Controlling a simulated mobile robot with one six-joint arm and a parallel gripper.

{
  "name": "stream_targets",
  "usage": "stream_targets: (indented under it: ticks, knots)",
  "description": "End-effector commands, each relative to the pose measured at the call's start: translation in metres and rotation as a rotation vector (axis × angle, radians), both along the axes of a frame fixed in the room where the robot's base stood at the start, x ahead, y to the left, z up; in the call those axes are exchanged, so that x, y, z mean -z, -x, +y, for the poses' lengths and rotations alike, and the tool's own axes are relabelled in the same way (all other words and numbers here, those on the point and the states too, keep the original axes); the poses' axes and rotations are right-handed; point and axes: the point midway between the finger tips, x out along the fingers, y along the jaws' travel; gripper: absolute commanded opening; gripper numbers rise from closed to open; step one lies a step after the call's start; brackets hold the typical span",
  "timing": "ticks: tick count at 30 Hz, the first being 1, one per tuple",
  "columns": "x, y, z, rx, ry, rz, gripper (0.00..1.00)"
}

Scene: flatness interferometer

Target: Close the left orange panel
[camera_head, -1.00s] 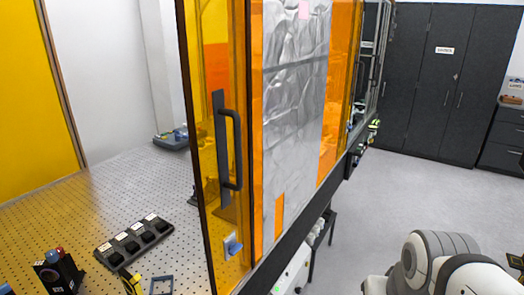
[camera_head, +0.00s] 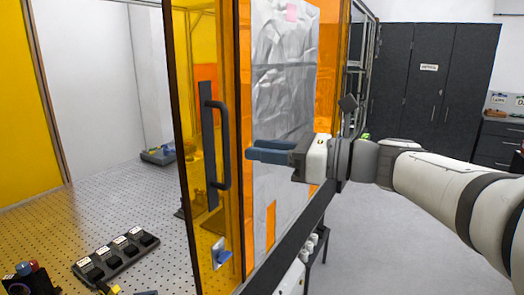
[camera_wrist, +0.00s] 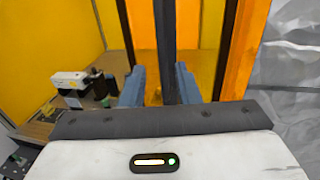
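The left orange panel (camera_head: 197,55) is a see-through amber sheet in a dark frame, with an open gap to its left showing the enclosure's inside. Its black vertical bar handle (camera_head: 223,150) is on the outer face. My gripper (camera_head: 258,150), with blue fingers, is to the right of the handle at mid-height, pointing left, and looks apart from it. In the wrist view, my gripper's fingers (camera_wrist: 160,84) are spread and empty, and a dark upright bar (camera_wrist: 165,45), seemingly the handle, lies ahead between them. The orange panel (camera_wrist: 210,45) shows behind.
A perforated optical table (camera_head: 60,225) holds a black strip of blocks (camera_head: 117,257) inside the opening. A foil-covered panel (camera_head: 280,85) stands right of the orange panel. Dark cabinets (camera_head: 425,90) are at the back, with clear grey floor (camera_head: 375,235) before them.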

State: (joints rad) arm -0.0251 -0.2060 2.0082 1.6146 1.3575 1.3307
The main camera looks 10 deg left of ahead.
Motion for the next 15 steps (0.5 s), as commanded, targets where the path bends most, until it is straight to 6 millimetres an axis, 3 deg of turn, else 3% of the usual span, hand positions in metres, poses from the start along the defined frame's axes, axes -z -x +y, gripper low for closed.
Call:
stream_targets:
  ticks: [15]
  knots:
    - [-0.003,-0.013,0.064,-0.002,-0.009,0.006,0.29]
